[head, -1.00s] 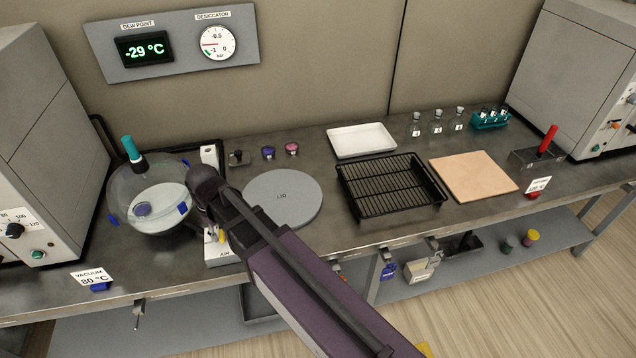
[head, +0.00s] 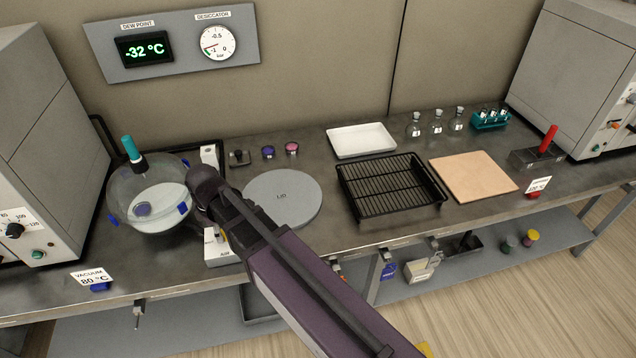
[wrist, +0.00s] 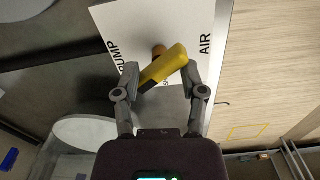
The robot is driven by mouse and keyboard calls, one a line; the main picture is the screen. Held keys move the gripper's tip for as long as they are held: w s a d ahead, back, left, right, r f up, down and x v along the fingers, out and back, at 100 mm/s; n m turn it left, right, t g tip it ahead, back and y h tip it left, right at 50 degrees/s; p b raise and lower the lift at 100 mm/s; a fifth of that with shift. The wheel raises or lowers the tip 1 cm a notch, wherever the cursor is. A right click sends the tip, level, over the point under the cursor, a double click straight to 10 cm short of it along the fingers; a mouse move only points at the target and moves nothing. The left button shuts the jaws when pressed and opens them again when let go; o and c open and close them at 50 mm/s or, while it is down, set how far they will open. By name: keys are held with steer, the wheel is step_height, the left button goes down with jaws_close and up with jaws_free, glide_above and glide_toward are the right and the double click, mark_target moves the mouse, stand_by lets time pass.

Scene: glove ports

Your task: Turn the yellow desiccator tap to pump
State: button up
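The yellow tap (wrist: 163,67) sits on a white plate (wrist: 112,22) in the wrist view, marked PUMP on the left and AIR on the right; a third label is mostly hidden. Its handle lies slanted, lower left to upper right. My gripper (wrist: 161,72) has its fingers apart, one on each side of the handle. The handle's ends lie close to the fingers; I cannot tell whether they touch. In the head view my arm hides most of the tap. The glass desiccator (head: 120,190) stands left of my gripper. The desiccator gauge (head: 217,43) points near -1.
A grey lid (head: 283,205) lies right of my arm. Beyond are a black wire rack (head: 390,187), a white tray (head: 361,140) and a tan board (head: 473,176). A dew point display (head: 144,49) reads -32 °C. A grey cabinet (head: 45,110) stands at the left.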

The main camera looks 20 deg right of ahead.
steer(key=shift+n, duration=0.6)
step_height(320, 180, up, 14)
steer(key=p, duration=1.4)
steer(key=s+d+m, duration=0.2)
steer(key=d+m, duration=0.6)
steer(key=d, duration=0.5)
steer(key=s+d+m, duration=0.2)
steer(key=d+m, duration=0.7)
steer(key=d, duration=0.3)
steer(key=shift+s+d+r+m+p, duration=0.25)
steer(key=shift+d+r+m+p, duration=0.05)
steer(key=shift+d, duration=0.1)
